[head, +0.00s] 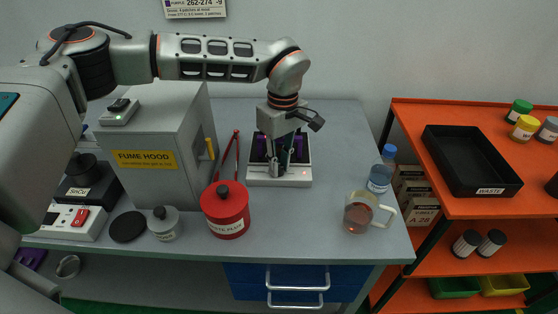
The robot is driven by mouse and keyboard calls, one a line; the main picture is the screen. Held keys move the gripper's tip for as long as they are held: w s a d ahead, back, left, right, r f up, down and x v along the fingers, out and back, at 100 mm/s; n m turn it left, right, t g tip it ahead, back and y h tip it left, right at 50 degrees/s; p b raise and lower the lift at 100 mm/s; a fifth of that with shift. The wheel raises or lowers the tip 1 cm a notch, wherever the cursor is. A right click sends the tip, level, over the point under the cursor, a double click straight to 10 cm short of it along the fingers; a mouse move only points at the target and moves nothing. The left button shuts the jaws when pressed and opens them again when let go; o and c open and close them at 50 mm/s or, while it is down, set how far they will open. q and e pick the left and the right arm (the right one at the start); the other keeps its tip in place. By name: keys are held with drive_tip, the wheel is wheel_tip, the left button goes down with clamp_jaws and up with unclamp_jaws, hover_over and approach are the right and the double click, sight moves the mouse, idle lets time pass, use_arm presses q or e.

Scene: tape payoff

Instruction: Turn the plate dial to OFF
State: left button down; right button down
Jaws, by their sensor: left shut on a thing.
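The plate (298,180) is a low white unit at the middle of the grey bench, with a dark top, purple items on it and a small red light at its front right. My left gripper (278,170) points down over the front of this plate. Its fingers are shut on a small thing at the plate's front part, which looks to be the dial. The gripper mostly hides the dial, so its setting and any OFF mark cannot be read. My right gripper is not in view.
A red waste can (226,214) and red tongs stand just left of the plate. The fume hood (160,185) is further left. A glass mug (360,212) and a bottle (379,180) stand at the right. The bench (300,225) is bare in front of the plate.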

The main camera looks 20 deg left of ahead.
use_arm(q)
drive_tip(key=n+p, duration=0.1)
drive_tip(key=n, duration=0.1)
drive_tip(key=shift+r+n+p, duration=0.2)
drive_tip(key=shift+n+p, duration=0.1)
drive_tip(key=shift+p, duration=0.05)
drive_tip(key=n+p, duration=0.1)
drive_tip(key=n, duration=0.3)
drive_tip(key=shift+f+p, duration=0.1)
drive_tip(key=shift+p, duration=0.25)
drive_tip(key=n, duration=0.4)
drive_tip(key=shift+h+p, duration=0.3)
drive_tip(key=shift+p, duration=0.05)
drive_tip(key=n, duration=0.3)
drive_tip(key=shift+f+n, duration=0.1)
drive_tip(key=shift+n, duration=0.3)
drive_tip(key=n, duration=0.4)
drive_tip(key=shift+a+n, duration=0.1)
drive_tip(key=shift+n, duration=0.2)
drive_tip(key=n, duration=0.5)
drive_tip(key=shift+t, duration=0.3)
drive_tip(key=n+b, duration=0.1)
drive_tip(key=n, duration=0.4)
drive_tip(key=shift+s+n, duration=0.1)
drive_tip(key=shift+n, duration=2.5)
